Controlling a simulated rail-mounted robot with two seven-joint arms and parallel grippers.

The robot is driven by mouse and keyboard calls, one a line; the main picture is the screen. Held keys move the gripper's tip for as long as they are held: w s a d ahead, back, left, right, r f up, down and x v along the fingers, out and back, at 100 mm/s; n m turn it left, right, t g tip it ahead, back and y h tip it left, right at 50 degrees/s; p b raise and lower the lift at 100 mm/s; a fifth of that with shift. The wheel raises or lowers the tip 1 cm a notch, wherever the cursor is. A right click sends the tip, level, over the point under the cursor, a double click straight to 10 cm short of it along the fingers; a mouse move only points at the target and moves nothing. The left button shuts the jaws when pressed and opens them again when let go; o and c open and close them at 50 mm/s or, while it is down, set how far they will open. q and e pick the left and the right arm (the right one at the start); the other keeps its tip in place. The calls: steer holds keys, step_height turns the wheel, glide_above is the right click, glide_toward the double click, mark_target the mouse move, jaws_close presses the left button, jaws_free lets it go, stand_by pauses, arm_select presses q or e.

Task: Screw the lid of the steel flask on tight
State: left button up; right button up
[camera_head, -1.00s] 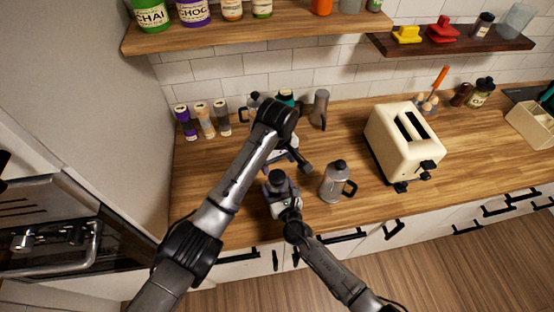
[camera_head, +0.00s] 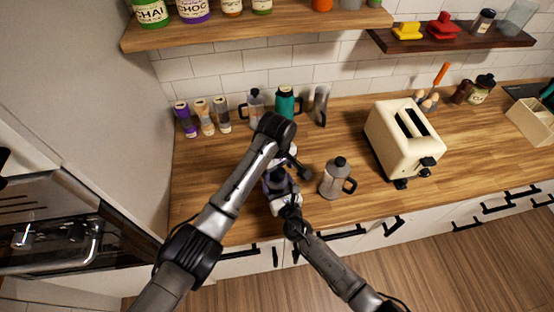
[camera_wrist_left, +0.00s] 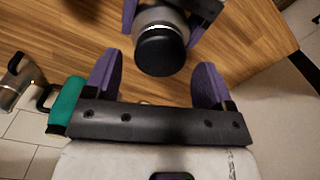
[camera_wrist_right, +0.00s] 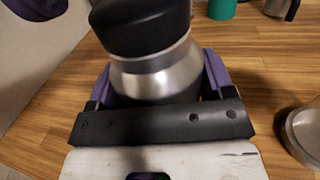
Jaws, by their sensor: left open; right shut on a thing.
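The steel flask (camera_wrist_right: 155,80) stands upright between the purple fingers of my right gripper (camera_wrist_right: 160,72), which is shut on its body. Its black lid (camera_wrist_right: 140,25) sits on the flask's neck; I cannot tell how tight it is. In the left wrist view the lid (camera_wrist_left: 160,52) shows between and just beyond the fingertips of my left gripper (camera_wrist_left: 157,72), which is open and apart from it. In the head view both grippers meet near the counter's front edge, and my left arm partly hides the flask.
A grey jug with a black handle (camera_head: 335,178) stands close to the right. A teal flask (camera_head: 285,102), steel jugs (camera_head: 255,108) and several spice jars (camera_head: 204,118) stand along the wall. A cream toaster (camera_head: 400,140) is further right. The counter is clear at left.

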mark_target(277, 172)
arm_select(q)
steer(key=shift+f, duration=1.5)
steer(key=c, duration=0.9)
steer(key=m, duration=0.9)
steer(key=shift+m, duration=0.3)
steer(key=shift+c, duration=0.2)
steer(key=o, duration=1)
steer(key=shift+r, duration=2.2)
steer(key=shift+c, duration=0.2)
